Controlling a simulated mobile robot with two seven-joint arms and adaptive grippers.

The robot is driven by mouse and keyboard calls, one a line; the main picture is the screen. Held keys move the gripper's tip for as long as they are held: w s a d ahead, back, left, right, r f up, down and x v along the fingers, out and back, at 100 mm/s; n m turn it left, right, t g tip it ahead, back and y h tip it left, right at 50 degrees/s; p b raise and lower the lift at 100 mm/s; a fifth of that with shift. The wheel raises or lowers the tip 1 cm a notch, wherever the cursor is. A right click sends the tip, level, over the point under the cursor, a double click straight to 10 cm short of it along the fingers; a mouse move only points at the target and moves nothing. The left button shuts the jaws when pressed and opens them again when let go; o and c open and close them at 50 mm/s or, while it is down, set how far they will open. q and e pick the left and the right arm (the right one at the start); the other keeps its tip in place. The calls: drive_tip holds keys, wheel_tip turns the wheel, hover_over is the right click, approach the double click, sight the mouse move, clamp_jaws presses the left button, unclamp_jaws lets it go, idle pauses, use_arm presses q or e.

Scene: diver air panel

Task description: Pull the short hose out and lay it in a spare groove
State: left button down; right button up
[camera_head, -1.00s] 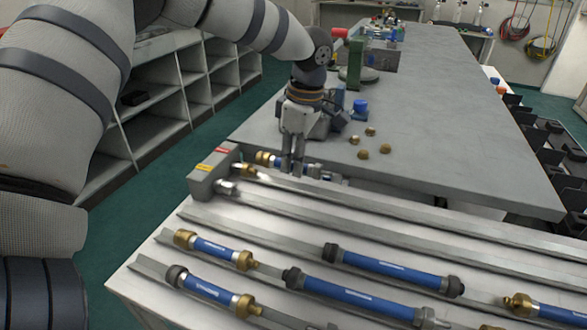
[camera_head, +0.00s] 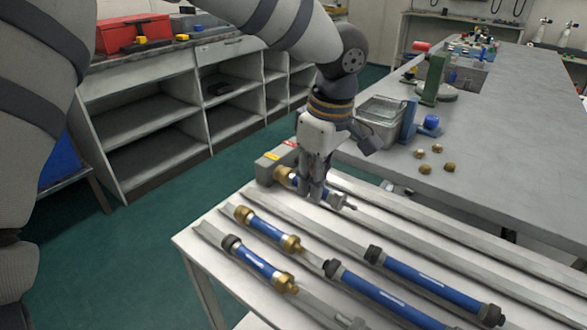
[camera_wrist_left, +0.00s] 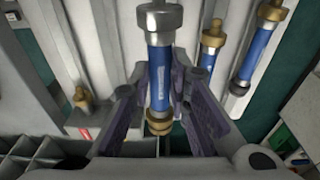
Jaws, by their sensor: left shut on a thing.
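My left gripper (camera_head: 316,192) is shut around the middle of a short blue hose (camera_head: 334,198). In the left wrist view the same hose (camera_wrist_left: 160,75) lies between my fingers, its steel end pointing away and its brass end near me. In the head view its brass end is close to the grey port block (camera_head: 268,168); the block's ports are partly hidden there. The wrist view shows a bare brass port (camera_wrist_left: 83,95) beside the held hose. The hose is over the grooved rack (camera_head: 232,208); its height above the grooves is unclear. My right gripper is not in view.
Two short blue hoses (camera_head: 268,229) (camera_head: 258,261) and two long ones (camera_head: 428,279) (camera_head: 385,298) lie in the nearer grooves. The far grooves (camera_head: 430,228) look bare on the right. Behind stands a grey workbench (camera_head: 490,140) with a metal tray (camera_head: 384,118) and several brass fittings (camera_head: 436,150).

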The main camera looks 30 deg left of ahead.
use_arm(q)
drive_tip(key=shift+s, duration=0.3)
drive_tip(key=shift+f, duration=0.25)
wheel_tip(320, 180, down, 5)
drive_tip(key=shift+r+b, duration=0.2)
drive_tip(key=shift+b, duration=0.55)
drive_tip(key=shift+f, duration=1.05)
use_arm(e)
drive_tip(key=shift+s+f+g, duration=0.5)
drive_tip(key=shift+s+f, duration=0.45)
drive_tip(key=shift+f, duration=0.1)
use_arm(q)
drive_tip(key=c, duration=1.4)
unclamp_jaws()
drive_tip(key=shift+c, duration=0.2)
drive_tip(key=r, duration=0.4)
drive_tip(key=d+r, duration=0.1)
drive_tip(key=r, duration=0.6)
drive_tip(key=shift+s+d+r, duration=0.1)
drive_tip(key=shift+d+r, duration=0.05)
drive_tip(key=shift+r, duration=0.25)
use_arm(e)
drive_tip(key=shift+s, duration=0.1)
